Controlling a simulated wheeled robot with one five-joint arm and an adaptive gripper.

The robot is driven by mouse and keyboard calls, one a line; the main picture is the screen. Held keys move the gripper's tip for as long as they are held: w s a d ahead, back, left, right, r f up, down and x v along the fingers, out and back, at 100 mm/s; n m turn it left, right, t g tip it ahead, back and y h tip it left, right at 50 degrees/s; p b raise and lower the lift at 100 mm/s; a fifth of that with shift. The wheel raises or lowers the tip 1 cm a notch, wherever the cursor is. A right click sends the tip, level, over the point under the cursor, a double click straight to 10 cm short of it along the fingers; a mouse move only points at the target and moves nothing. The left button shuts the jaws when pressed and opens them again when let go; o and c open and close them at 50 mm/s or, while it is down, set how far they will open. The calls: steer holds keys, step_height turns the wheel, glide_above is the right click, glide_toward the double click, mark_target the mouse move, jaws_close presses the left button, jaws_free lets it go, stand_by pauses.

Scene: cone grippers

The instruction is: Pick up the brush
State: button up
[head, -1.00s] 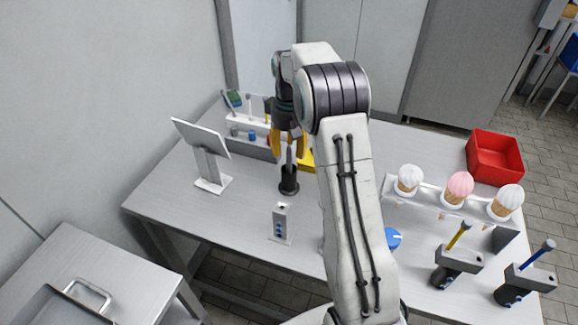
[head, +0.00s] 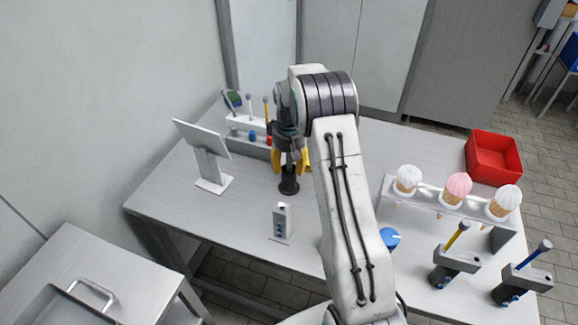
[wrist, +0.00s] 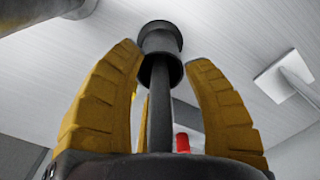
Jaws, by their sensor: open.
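The brush (wrist: 160,115) shows in the wrist view as a dark upright shaft between my fingers. It stands in a round black holder (head: 289,184) on the table; the holder also shows in the wrist view (wrist: 160,45). My gripper (head: 290,162) is over the holder, pointing down, its yellow fingers spread on either side of the shaft. In the wrist view my gripper (wrist: 165,75) shows a gap between each finger and the shaft. In the head view the fingers and wrist hide most of the brush.
A tablet on a stand (head: 205,157) is to the left. A small grey box with blue buttons (head: 281,222) stands in front. A rack (head: 250,128) with small items is behind. Right of my arm are a cone rack (head: 433,205), a red bin (head: 493,160) and two tool holders (head: 455,262).

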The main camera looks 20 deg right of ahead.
steer(key=shift+c, duration=0.3)
jaws_close()
stand_by(0.3)
